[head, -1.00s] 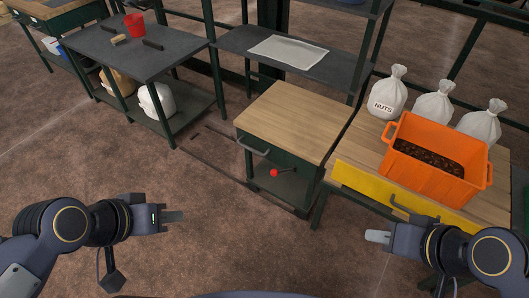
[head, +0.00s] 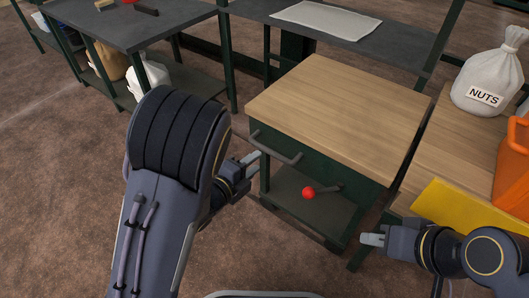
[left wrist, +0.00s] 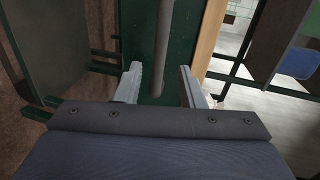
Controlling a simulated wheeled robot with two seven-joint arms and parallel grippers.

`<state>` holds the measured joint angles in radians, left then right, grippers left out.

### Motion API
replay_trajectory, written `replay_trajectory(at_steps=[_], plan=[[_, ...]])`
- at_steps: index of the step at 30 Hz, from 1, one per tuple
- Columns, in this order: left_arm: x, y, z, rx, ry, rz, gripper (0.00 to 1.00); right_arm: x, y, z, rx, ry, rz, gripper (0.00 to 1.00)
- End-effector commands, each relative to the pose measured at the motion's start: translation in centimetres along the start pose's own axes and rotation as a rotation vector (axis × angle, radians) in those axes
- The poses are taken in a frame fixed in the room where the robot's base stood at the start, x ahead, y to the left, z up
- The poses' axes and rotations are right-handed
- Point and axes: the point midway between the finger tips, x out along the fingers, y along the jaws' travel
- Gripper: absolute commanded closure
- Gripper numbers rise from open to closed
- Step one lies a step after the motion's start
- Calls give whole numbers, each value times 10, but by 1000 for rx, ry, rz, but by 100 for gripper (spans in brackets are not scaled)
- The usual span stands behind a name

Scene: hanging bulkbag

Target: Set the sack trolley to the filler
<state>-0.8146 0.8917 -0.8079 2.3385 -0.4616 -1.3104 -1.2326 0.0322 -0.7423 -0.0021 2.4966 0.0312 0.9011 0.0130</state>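The cart that looks like the sack trolley has a wooden top (head: 335,105), a dark green frame, a lower shelf and a grey bar handle (head: 275,146) on its near left side. A red knob (head: 308,192) on a lever shows below the top. My left gripper (head: 253,158) is at the left end of the handle. In the left wrist view, its fingers (left wrist: 163,88) are open, with the grey handle bar (left wrist: 164,40) between them and slightly ahead. My right gripper (head: 372,239) is right of the cart's lower frame, apart from it. I cannot identify the filler.
A wooden bench with a yellow front panel (head: 465,212), a white NUTS sack (head: 488,80) and an orange bin (head: 514,170) stands close on the right. A grey bench (head: 130,28) is at the back left. The floor at left (head: 60,180) is clear.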

Motion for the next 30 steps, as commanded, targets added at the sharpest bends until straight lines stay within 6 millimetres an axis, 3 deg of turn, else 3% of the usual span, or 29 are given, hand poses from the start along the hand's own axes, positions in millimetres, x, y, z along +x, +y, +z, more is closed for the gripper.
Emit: replay_trajectory(at_steps=[5,12,18,28,30], plan=[[15,3,-6,38,24,-15,64,5,2,2,0,1,0,73],[54,3,-6,34,22,-14,64,12,6,6,0,1,0,73],[75,2,-6,32,20,-12,64,16,7,8,0,1,0,73],[80,1,-6,29,19,-12,64,16,7,8,0,1,0,73],[79,1,-6,29,19,-12,72,16,7,8,0,0,0,73]])
